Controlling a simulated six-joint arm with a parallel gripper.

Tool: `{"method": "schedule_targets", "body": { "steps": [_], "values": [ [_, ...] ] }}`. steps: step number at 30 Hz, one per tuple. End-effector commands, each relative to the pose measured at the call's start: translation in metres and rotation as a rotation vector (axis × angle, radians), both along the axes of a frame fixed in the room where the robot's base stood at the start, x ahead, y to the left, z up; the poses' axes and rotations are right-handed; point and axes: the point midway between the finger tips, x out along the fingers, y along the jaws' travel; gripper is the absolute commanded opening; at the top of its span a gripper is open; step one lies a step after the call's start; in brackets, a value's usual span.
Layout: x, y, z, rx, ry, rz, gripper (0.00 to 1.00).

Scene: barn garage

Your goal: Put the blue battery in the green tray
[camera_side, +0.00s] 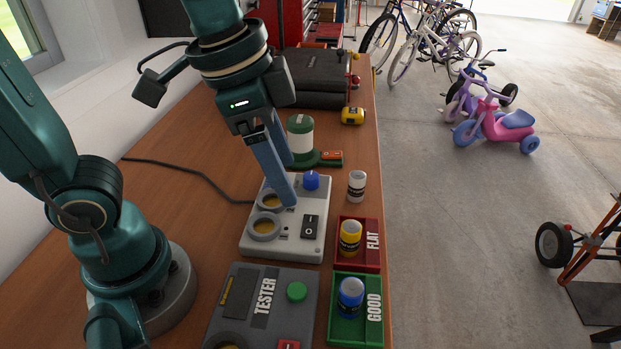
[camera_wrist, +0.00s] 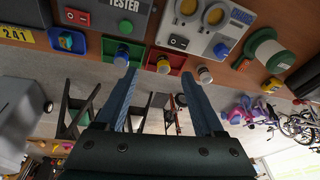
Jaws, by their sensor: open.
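The blue battery (camera_side: 350,294) stands upright in the green tray (camera_side: 341,335) marked GOOD at the table's right edge. In the wrist view the battery (camera_wrist: 121,59) shows at the tray (camera_wrist: 109,47), partly overlapped by a finger. My gripper (camera_side: 287,186) is open, its blue fingers pointing down over the light grey charger box, apart from the blue battery. In the wrist view my gripper (camera_wrist: 160,80) has its fingers wide apart, with nothing held between them.
A yellow battery (camera_side: 350,238) stands in the red FLAT tray (camera_side: 371,262). A white battery (camera_side: 357,186) stands on the table. The charger (camera_side: 290,245) has two ring sockets and a round blue piece (camera_side: 311,180). The grey tester (camera_side: 240,320) is in front; a green-and-white spool (camera_side: 300,138) stands behind.

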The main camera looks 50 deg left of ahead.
Motion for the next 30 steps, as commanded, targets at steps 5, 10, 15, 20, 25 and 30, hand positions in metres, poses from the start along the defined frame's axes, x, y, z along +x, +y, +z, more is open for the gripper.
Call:
{"method": "schedule_targets", "body": {
  "steps": [5,10,15,20,25,30],
  "values": [
    [-0.024,0.033,-0.008,-0.083,-0.110,0.320,0.70],
    [-0.036,0.047,-0.018,-0.136,-0.172,0.501,0.70],
    [-0.040,0.051,-0.022,-0.153,-0.191,0.556,0.70],
    [-0.040,0.050,-0.022,-0.153,-0.191,0.555,0.70],
    [-0.040,0.050,-0.022,-0.153,-0.190,0.555,0.70],
    [-0.040,0.050,-0.022,-0.153,-0.190,0.555,0.70]
  ]
}}
